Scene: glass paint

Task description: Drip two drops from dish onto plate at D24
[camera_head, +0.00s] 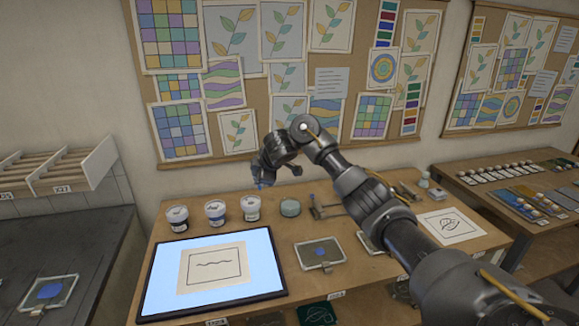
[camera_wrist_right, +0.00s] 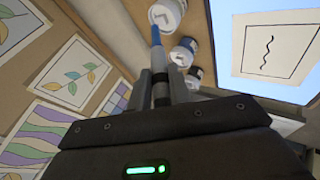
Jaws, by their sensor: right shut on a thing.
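My right gripper (camera_head: 266,182) is above the back of the wooden table, near the jars. It is shut on a slim tool (camera_wrist_right: 158,62) with a blue end and pale and dark bands. A small framed glass plate (camera_head: 320,252) with a blue spot lies right of the light panel. A similar plate (camera_head: 46,292) with a blue spot lies on the dark left bench. A round greenish dish or jar (camera_head: 290,208) stands at the back. The tags on the table's front edge (camera_head: 336,295) are too small to read, so I cannot tell which is D24. My left gripper is not in view.
Three labelled jars (camera_head: 215,213) stand behind the lit panel (camera_head: 160,300), which carries a sheet with a wavy line (camera_head: 213,265). A drawing (camera_head: 451,226) lies at right. A rack (camera_head: 60,165) stands at left. Pinned papers cover the wall behind.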

